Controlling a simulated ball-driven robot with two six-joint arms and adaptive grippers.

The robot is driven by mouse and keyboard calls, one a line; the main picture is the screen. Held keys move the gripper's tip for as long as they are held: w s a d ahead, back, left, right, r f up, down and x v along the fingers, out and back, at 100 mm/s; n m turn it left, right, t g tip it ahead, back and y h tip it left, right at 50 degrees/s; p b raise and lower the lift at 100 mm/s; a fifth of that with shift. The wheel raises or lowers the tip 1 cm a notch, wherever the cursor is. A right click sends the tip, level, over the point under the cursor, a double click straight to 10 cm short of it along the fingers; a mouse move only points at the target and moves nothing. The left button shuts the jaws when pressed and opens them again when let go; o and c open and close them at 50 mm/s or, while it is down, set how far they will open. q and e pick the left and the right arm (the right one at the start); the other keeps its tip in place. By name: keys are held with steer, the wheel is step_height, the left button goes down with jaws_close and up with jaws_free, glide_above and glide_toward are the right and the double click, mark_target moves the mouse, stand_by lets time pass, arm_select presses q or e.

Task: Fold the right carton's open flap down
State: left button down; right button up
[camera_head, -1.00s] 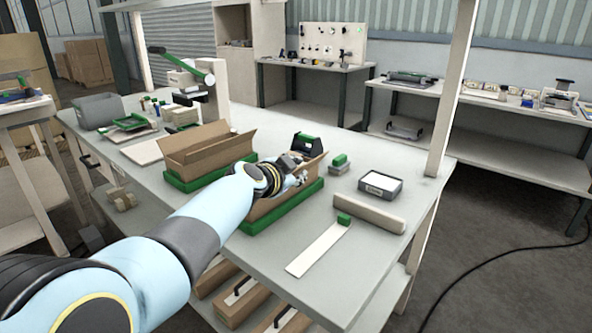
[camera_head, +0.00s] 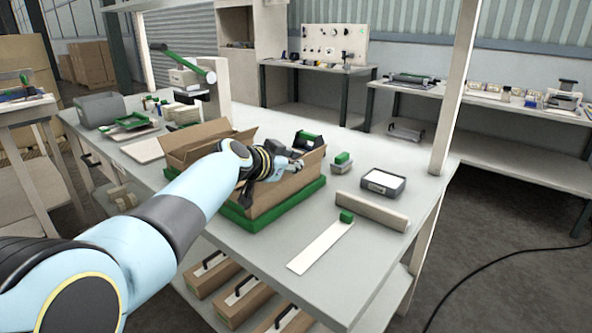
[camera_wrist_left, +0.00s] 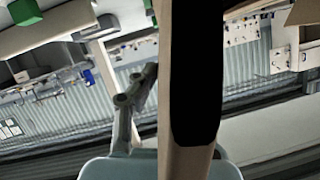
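The right carton (camera_head: 283,199) is brown cardboard and stands in a green tray (camera_head: 266,221) on the grey bench. A flap (camera_head: 313,157) stands up at its right end. My left gripper (camera_head: 295,166) is over the carton's top, close to this flap; my arm hides much of the carton. In the left wrist view, a brown board (camera_wrist_left: 180,150) with a dark patch runs upright through the middle, very near the camera. One grey finger (camera_wrist_left: 125,115) shows left of it; the other finger is hidden. I cannot tell whether the finger touches the board. My right gripper is out of view.
A second open carton (camera_head: 190,138) stands to the left. A black and green tape dispenser (camera_head: 307,141) is behind the right carton. A grey bin (camera_head: 383,184), a beige bar (camera_head: 371,212) and a white strip (camera_head: 320,248) lie to the right.

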arm_select(q)
steer(key=shift+w+a+n+g+h+b, duration=0.45)
steer(key=shift+n+b, duration=0.45)
steer(key=shift+b, duration=0.3)
steer(key=shift+a+r+n+b, duration=0.1)
steer(key=shift+a+n+b, duration=0.2)
steer(key=shift+b, duration=0.2)
steer(key=shift+h, duration=0.25)
steer(key=c, duration=1.5)
jaws_free()
steer(key=v, duration=1)
steer(key=shift+s+a+r, duration=0.5)
steer(key=shift+s+a, duration=0.05)
steer(key=shift+s, duration=0.15)
